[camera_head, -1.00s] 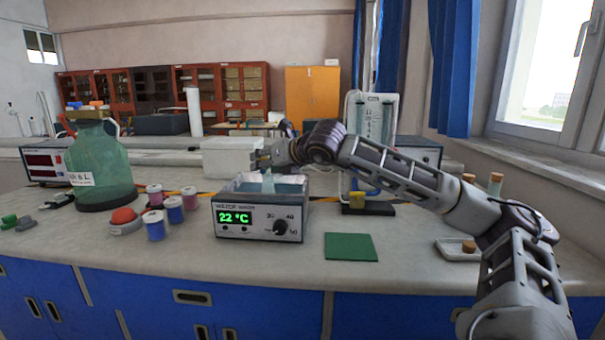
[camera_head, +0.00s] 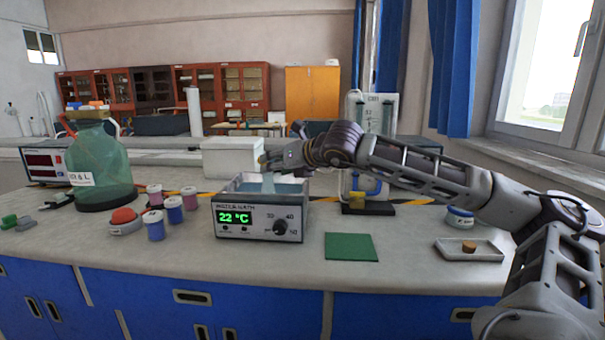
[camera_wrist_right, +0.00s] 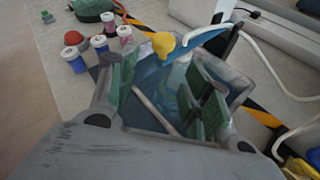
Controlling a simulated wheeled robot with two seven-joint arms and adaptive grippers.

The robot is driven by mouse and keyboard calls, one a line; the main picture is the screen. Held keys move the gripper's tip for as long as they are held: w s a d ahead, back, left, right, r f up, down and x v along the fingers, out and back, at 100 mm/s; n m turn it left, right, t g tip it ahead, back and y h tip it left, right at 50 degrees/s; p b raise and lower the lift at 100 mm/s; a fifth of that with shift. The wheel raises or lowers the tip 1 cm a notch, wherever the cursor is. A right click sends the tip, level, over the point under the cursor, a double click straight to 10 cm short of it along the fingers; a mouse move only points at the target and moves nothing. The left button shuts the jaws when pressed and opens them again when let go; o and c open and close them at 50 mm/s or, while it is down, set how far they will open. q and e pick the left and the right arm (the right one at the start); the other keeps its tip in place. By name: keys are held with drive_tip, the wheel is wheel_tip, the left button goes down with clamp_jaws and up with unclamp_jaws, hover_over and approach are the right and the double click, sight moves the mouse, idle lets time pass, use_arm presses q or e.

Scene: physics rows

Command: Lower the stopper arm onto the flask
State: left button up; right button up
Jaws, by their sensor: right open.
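The water bath (camera_head: 258,228), a grey box reading 22 °C, stands mid-bench. A pale, translucent flask (camera_head: 268,184) stands in it and also shows in the right wrist view (camera_wrist_right: 178,76). In that view, the blue stopper arm (camera_wrist_right: 196,40) slants over the bath, with a yellow stopper (camera_wrist_right: 163,44) at its end, above and apart from the flask. My right gripper (camera_head: 268,160) is over the bath, open and empty. Its green-padded fingers (camera_wrist_right: 160,76) point towards the flask and stopper arm, one on each side. My left gripper is out of view.
A green mat (camera_head: 351,247) lies right of the bath. A white tray (camera_head: 485,252) holding a cork is further right. A white box (camera_head: 232,157) stands behind.

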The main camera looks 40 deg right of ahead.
drive_tip(key=s, duration=0.9)
drive_tip(key=shift+s, duration=0.25)
idle(0.6)
idle(0.8)
